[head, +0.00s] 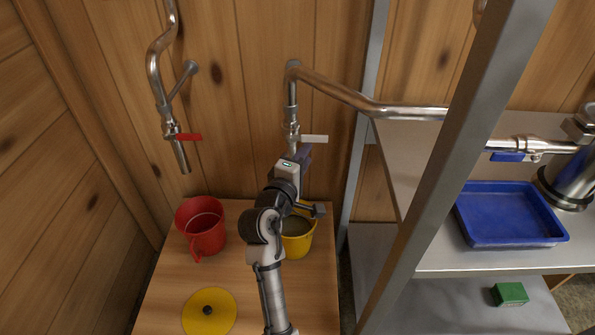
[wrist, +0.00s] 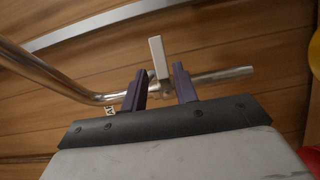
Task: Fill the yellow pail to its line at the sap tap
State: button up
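The yellow pail (head: 299,246) stands on the wooden table below the middle tap (head: 292,133), partly behind my arm. Its inside looks greyish; the fill line and level cannot be made out. The tap's white lever (head: 314,139) points right, crosswise to the spout. My gripper (head: 303,153) is just below the lever. In the wrist view my gripper (wrist: 160,75) has its dark fingers apart, with the white lever (wrist: 157,56) showing between and beyond the fingertips. I cannot tell whether they touch it. The spout's mouth is hidden behind my gripper in the head view.
A red pail (head: 207,231) stands at left below a tap with a red lever (head: 188,137). A yellow lid (head: 209,312) lies at the table's front. A metal post (head: 455,150) rises at right. Beyond it are a blue tray (head: 510,213) and a green block (head: 509,294).

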jog(key=v, duration=0.4)
jog(key=shift+a, duration=0.1)
dwell(0.3)
